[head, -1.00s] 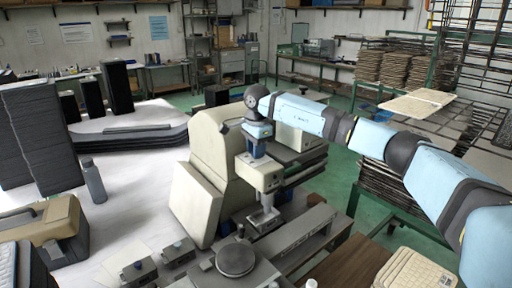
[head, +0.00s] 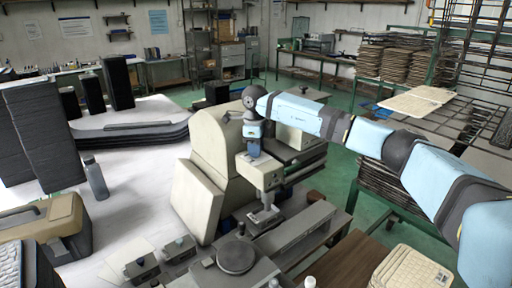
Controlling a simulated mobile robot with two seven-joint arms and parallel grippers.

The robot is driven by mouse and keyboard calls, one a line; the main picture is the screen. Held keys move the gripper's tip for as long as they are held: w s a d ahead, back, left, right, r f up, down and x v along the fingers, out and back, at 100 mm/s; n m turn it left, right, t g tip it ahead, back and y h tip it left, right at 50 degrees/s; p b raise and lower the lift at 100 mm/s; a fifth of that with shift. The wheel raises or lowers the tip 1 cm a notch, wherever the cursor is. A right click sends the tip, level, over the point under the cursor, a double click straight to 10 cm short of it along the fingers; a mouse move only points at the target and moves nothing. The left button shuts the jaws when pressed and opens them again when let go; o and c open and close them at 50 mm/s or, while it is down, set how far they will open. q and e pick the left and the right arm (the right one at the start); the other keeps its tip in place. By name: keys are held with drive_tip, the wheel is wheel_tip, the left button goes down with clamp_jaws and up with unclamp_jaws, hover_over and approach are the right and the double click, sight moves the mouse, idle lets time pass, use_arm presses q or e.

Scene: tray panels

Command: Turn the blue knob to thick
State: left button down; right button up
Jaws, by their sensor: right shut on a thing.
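My right arm comes in from the right, and its gripper (head: 264,216) points down in front of the beige machine (head: 219,145). Its fingers are shut at the grey base of the machine. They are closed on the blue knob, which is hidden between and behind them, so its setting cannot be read. My left gripper is not in view.
Two small grey boxes with little knobs (head: 142,268) (head: 179,249) stand left of a round dark disc (head: 237,257). A grey bottle (head: 96,180) and a tan case (head: 48,222) are farther left. Stacked panels (head: 385,190) stand at the right.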

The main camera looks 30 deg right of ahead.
drive_tip(key=shift+m, duration=0.4)
drive_tip(key=o, duration=0.9)
drive_tip(key=shift+o, duration=0.2)
drive_tip(key=shift+r, duration=0.15)
wheel_tip(320, 180, up, 14)
drive_tip(key=b, duration=0.1)
drive_tip(key=shift+s+a+f, duration=0.2)
drive_tip(key=shift+a, duration=0.05)
drive_tip(key=shift+f, duration=0.1)
